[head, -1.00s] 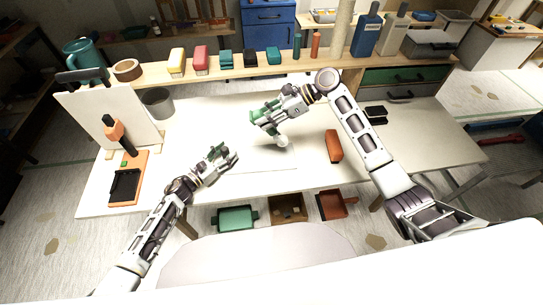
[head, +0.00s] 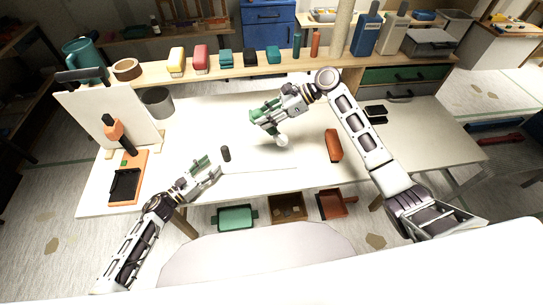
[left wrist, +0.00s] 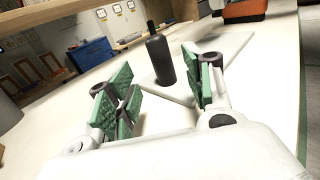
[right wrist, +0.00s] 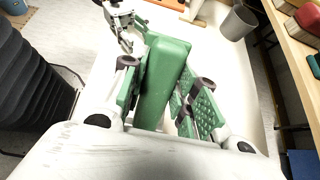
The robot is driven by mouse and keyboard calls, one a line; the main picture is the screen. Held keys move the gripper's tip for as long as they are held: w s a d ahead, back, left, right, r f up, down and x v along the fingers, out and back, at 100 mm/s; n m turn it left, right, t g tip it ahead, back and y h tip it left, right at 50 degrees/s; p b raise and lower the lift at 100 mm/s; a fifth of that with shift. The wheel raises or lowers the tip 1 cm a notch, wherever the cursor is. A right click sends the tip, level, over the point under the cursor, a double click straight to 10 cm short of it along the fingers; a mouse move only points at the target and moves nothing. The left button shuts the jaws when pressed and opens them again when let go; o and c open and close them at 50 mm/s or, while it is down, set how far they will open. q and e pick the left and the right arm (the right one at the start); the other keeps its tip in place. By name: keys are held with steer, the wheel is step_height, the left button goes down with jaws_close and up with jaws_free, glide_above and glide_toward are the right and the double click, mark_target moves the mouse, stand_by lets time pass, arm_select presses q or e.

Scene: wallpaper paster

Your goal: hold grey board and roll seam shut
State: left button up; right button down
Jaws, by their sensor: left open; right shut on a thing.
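A dark upright handle (head: 226,154) stands near the table's front edge, left of centre. In the left wrist view, this dark handle (left wrist: 160,58) rises from a thin pale board (left wrist: 222,46), which barely stands out from the table in the head view. My left gripper (head: 207,170) is open and empty, just left of the handle and apart from it. My right gripper (head: 264,116) is shut on a roller with a green grip (right wrist: 166,75). The roller's white wheel (head: 282,141) is low over the white table; I cannot tell whether it touches.
A leaning white panel (head: 85,110) and an orange-and-black tool (head: 127,180) are at left. A grey cup (head: 158,102) stands behind. A red-brown block (head: 334,146) lies right of the roller. A shelf along the back holds several blocks and bottles. Trays (head: 235,217) hang below the front edge.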

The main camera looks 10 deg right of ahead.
arm_select(q)
steer(key=shift+v, duration=1.85)
steer(key=shift+s, duration=0.15)
arm_select(e)
steer(key=shift+s, duration=0.1)
